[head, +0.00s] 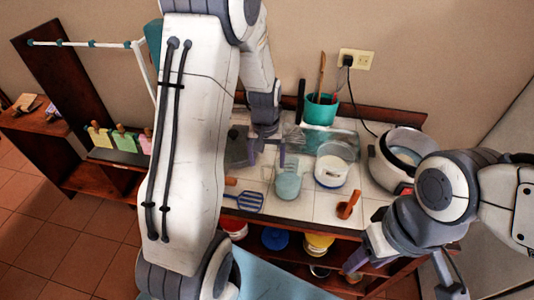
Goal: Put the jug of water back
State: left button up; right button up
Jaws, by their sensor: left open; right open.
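A clear jug (288,183) with bluish-green contents stands on the white tiled counter (300,208). It appears to be the jug of water. My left gripper (267,152) points down over the counter, just behind and left of the jug. Its fingers are open, and I cannot tell whether one touches the jug. My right gripper (402,276) is open and empty, low in front of the counter at the right. My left arm hides the counter's left end.
A glass pot (332,172) stands right of the jug, and a rice cooker (402,157) further right. A teal utensil holder (320,110) is behind. Bowls (275,239) sit on the shelf below.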

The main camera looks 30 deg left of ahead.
pick_arm(q)
jog(key=s+d+r+m, duration=0.3)
jog(key=s+d+r, duration=0.15)
jog(key=d, duration=0.25)
jog(key=s+d+r+m, duration=0.2)
jog(key=s+d+r, duration=0.1)
jog(key=d+r, duration=0.25)
jog(key=s+d+r+m, duration=0.1)
jog(key=s+d+m, duration=0.2)
jog(key=s, duration=0.4)
jog(key=s+d+r+m, duration=0.1)
jog(key=s+d+m, duration=0.2)
jog(key=s, duration=0.4)
jog(key=shift+s+d+h, duration=0.25)
jog(key=shift+d+h, duration=0.05)
jog(key=shift+d, duration=0.4)
jog(key=shift+c, duration=0.3)
